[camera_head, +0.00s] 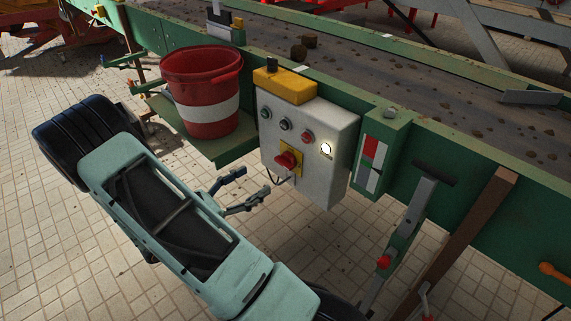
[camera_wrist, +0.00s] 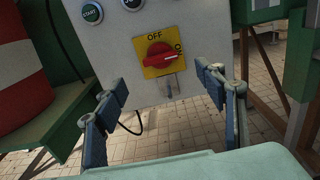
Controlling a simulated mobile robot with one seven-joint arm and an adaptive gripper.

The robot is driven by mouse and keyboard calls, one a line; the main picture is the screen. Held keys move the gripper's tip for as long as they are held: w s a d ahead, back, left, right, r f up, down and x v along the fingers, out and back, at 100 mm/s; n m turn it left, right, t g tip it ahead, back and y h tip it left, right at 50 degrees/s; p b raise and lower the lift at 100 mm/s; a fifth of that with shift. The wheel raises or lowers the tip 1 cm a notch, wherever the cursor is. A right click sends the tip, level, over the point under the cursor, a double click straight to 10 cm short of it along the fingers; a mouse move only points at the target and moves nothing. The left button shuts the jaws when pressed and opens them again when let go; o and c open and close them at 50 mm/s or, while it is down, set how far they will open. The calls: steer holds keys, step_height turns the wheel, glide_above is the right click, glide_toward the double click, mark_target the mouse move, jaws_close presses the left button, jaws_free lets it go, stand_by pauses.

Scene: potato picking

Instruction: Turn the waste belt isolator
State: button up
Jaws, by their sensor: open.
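The waste belt isolator (camera_head: 287,161) is a red rotary handle on a yellow plate, low on the front of a pale grey control box (camera_head: 333,130). In the wrist view the isolator handle (camera_wrist: 158,56) lies roughly level, its pale mark at the right by the word ON; OFF is printed at the top of the plate. My gripper (camera_head: 254,186) is open and empty, left of and below the isolator and apart from it. In the wrist view my gripper's fingers (camera_wrist: 161,78) stand wide on both sides, below the handle.
The box also carries a green START button (camera_wrist: 91,13), other buttons and a lit white lamp (camera_head: 326,149). A red and white bucket (camera_head: 201,95) stands on a green shelf left of the box. A lever (camera_head: 411,222) and brown post stand at right.

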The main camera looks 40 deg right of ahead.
mark_target(281, 163)
steer(key=d, duration=0.3)
steer(key=d+b, duration=0.1)
steer(key=d, duration=0.3)
steer(key=w+d+b, duration=0.1)
steer(key=d, duration=0.2)
steer(key=shift+d+f, duration=0.15)
steer(key=shift+d, duration=0.2)
steer(key=shift+s, duration=0.1)
steer(key=shift+c, duration=0.5)
steer(key=c, duration=1.1)
